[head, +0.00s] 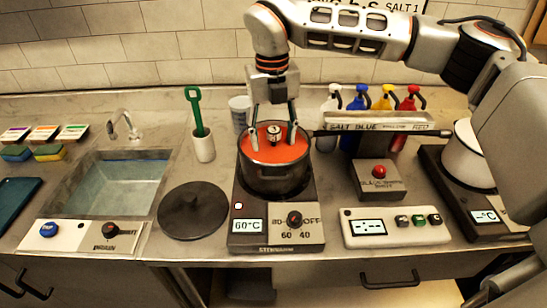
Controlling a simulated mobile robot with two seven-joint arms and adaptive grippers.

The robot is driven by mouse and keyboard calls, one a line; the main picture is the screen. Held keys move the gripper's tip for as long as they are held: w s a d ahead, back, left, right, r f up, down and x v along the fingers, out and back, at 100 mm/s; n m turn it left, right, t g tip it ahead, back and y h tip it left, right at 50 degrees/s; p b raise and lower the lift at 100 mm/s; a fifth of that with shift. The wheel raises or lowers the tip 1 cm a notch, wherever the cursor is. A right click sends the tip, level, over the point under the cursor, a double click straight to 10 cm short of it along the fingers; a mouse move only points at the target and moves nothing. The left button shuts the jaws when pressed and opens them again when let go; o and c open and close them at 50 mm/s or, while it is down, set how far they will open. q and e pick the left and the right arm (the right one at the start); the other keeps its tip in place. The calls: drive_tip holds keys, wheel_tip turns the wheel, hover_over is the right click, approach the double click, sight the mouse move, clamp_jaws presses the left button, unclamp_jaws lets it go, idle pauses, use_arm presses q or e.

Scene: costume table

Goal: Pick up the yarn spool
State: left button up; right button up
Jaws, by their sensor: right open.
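A dark pot (275,178) filled with red-orange liquid stands on the left hot plate. A small dark and whitish object (274,134), which looks like the yarn spool, shows in the liquid near the pot's far side; its lower part is hidden. My right gripper (274,122) points down over the pot, its two fingers apart on either side of the spool. I cannot tell whether a finger touches it. My left gripper is not in view.
The hot plate (249,239) reads 60°C. A black lid (192,210) lies left of it, beside a sink (120,187). A white cup with a green-handled tool (203,146) stands behind. Spray bottles (385,102) and a labelled rack (375,132) are to the right.

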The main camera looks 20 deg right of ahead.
sight(274, 146)
drive_tip(key=f, duration=0.4)
drive_tip(key=shift+w+d+f+p, duration=0.1)
drive_tip(key=shift+w+d+p, duration=0.05)
drive_tip(key=shift+w+p, duration=0.2)
clamp_jaws()
